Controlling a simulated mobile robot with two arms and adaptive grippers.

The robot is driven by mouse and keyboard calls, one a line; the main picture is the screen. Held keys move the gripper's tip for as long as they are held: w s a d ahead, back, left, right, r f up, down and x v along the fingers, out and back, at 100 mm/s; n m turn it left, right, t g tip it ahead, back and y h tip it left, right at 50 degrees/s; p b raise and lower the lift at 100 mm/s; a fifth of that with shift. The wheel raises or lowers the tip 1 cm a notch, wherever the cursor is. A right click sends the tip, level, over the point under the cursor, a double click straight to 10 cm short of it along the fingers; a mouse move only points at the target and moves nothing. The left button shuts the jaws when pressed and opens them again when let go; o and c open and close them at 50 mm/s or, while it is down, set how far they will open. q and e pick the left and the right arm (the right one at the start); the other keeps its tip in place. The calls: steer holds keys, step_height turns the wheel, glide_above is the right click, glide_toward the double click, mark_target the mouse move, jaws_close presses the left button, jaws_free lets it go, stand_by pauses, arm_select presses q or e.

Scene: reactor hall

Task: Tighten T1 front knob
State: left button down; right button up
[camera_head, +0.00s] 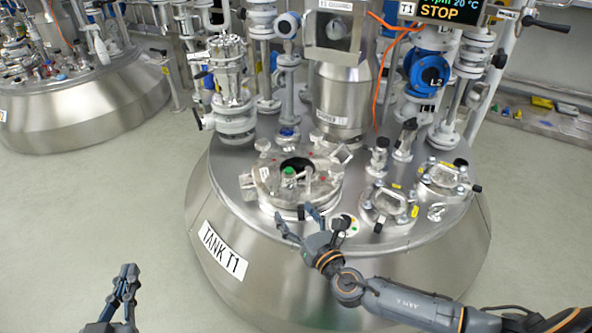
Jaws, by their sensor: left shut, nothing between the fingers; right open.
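Tank T1 (262,262) is a large steel vessel with a "TANK T1" label on its front wall. On its top, toward the front, sits a round manhole lid (268,184) with clamp hardware around its rim and a dark opening with a green-topped part. My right gripper (296,214) is open at the front edge of this lid, its fingers spread and pointing up toward it. The front knob cannot be made out clearly there; contact cannot be judged. My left gripper (128,269) is shut and empty at the lower left, above the floor and away from the tank.
Smaller clamped ports (388,205) stand on the tank top to the right of the lid. Pipes, valves and a steel column (342,97) rise behind. A display (446,11) reads STOP. Another tank (85,105) stands at the left. The floor (100,215) between them is clear.

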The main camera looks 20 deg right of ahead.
mark_target(279, 188)
steer(key=shift+n, duration=0.6)
steer(key=w+b, duration=0.1)
steer(key=w, duration=0.5)
steer(key=shift+w+a, duration=0.15)
steer(key=shift+w, duration=0.05)
steer(key=w, duration=0.2)
steer(key=w+b, duration=0.1)
steer(key=w, duration=0.3)
steer(key=shift+a+b, duration=0.35)
steer(key=shift+b, duration=0.05)
arm_select(q)
step_height(279, 188, up, 11)
steer(key=s+t+h, duration=0.2)
steer(key=t, duration=0.5)
steer(key=shift+s+d+f, duration=0.2)
steer(key=shift+s+d, duration=0.2)
steer(key=shift+d, duration=0.05)
arm_select(e)
steer(key=shift+w, duration=0.5)
steer(key=shift+c, duration=0.5)
steer(key=c, duration=1.1)
